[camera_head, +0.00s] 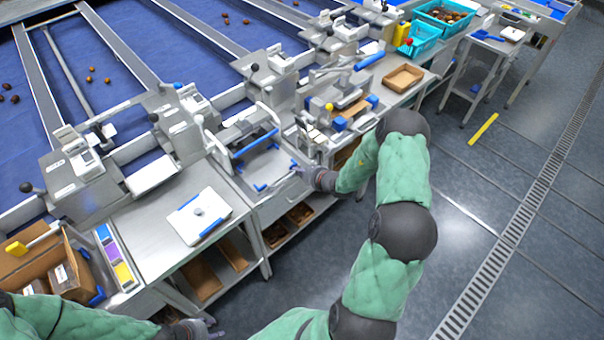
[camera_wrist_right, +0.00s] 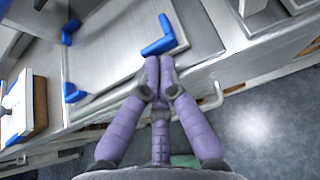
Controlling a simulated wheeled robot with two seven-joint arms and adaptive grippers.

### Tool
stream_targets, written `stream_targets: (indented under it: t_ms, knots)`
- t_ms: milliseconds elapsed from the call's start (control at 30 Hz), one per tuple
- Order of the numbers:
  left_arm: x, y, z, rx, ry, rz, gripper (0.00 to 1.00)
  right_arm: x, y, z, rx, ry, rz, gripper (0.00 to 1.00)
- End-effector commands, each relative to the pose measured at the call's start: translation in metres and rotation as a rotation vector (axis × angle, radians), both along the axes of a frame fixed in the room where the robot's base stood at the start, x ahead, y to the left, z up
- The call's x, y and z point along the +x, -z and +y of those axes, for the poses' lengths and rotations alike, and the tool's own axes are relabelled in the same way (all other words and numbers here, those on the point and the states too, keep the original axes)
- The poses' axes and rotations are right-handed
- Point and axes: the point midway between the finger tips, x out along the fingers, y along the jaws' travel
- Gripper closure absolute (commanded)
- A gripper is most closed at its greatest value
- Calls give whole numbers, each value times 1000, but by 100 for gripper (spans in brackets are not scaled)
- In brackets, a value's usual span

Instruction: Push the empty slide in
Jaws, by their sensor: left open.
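The empty slide (camera_head: 262,174) is a flat grey metal plate with blue corner pieces, out at the front of a station with a blue bar. In the right wrist view the slide (camera_wrist_right: 115,50) is bare between its blue corners. My right gripper (camera_head: 299,170) is at its front right edge. In the right wrist view its purple fingers (camera_wrist_right: 160,72) are together, tips over the slide's front edge; I cannot tell whether they touch it. My left gripper (camera_head: 212,328) is low at the bottom of the head view, apart from the slide, open, with its fingers partly seen.
A white board (camera_head: 187,221) with a blue edge lies on the bench left of the slide. A cardboard box (camera_head: 68,275) stands at the lower left. A second station with a wooden piece (camera_head: 352,110) is to the right.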

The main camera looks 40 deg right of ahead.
Motion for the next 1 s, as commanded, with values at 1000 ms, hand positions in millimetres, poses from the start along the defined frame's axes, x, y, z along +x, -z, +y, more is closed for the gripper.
stream_targets:
  t_ms: [1000]
  knots:
    - [0, 14, 0, 0, 0, 0, 58, 41, 0, 1, 0, 0, 0, 100]
